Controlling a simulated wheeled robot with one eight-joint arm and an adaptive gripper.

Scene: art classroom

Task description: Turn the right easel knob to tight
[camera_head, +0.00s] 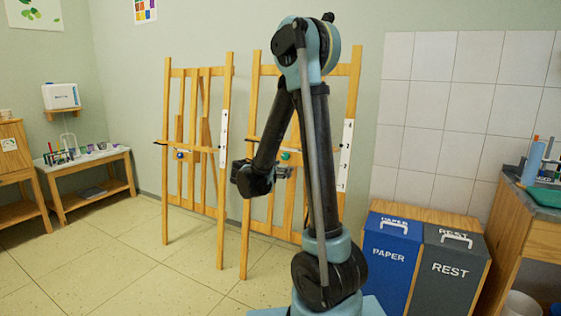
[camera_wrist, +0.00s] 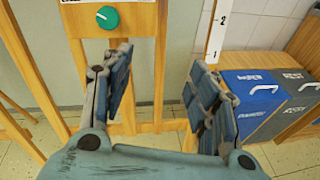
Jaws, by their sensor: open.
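The right easel (camera_head: 354,90) is wooden and stands behind my arm in the head view. Its round green knob (camera_head: 286,155) shows just above my gripper (camera_head: 286,172). In the wrist view the green knob (camera_wrist: 107,17) is near the top edge, on a wooden block, with a small white mark on its left part. A label above it is cut off by the frame, so I cannot read its setting. My gripper (camera_wrist: 160,70) is open and empty in the wrist view. The knob lies beyond and above the left finger, apart from it and not between the fingers.
The left easel (camera_head: 168,110) carries a blue knob (camera_head: 180,155). A blue PAPER bin (camera_head: 390,262) and a grey REST bin (camera_head: 449,280) stand at the right, beside a wooden counter (camera_head: 525,240). A low table (camera_head: 88,160) is at the left. Floor at front left is clear.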

